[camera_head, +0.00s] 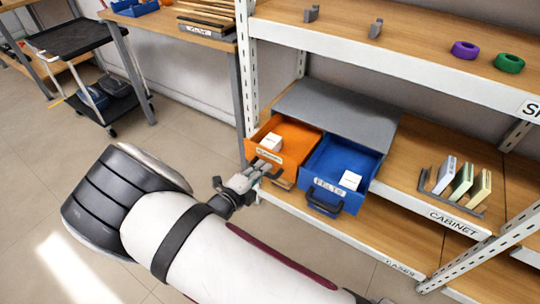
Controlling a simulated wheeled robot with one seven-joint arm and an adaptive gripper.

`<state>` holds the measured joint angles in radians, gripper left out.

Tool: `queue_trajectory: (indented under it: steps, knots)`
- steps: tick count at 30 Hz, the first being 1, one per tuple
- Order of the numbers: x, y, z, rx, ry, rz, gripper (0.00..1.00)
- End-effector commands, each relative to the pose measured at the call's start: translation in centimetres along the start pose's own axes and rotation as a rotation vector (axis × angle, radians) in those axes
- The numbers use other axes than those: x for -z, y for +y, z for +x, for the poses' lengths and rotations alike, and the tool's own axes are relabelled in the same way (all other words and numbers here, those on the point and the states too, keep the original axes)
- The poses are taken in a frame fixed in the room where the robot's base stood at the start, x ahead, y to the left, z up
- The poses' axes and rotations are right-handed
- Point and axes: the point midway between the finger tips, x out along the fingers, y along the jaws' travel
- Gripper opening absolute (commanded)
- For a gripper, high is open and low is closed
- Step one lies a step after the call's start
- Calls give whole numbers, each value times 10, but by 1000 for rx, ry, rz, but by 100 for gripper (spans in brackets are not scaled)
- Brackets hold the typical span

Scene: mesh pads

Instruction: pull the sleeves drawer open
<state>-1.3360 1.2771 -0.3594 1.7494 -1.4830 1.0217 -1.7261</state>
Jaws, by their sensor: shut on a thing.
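The fingers hide most of the handle.
Boxes stand in a rack (452,192) at right. White shelf posts and edges flank the drawers.

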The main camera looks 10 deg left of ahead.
Motion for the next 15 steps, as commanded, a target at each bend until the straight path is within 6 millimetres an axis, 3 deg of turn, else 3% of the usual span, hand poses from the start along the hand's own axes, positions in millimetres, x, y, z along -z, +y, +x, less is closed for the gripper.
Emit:
queue_trajectory:
  steps: [6, 15]
  knots:
    - [1, 4, -18, 0, 2, -1, 0]
    - [1, 6, -21, -1, 2, -1, 0]
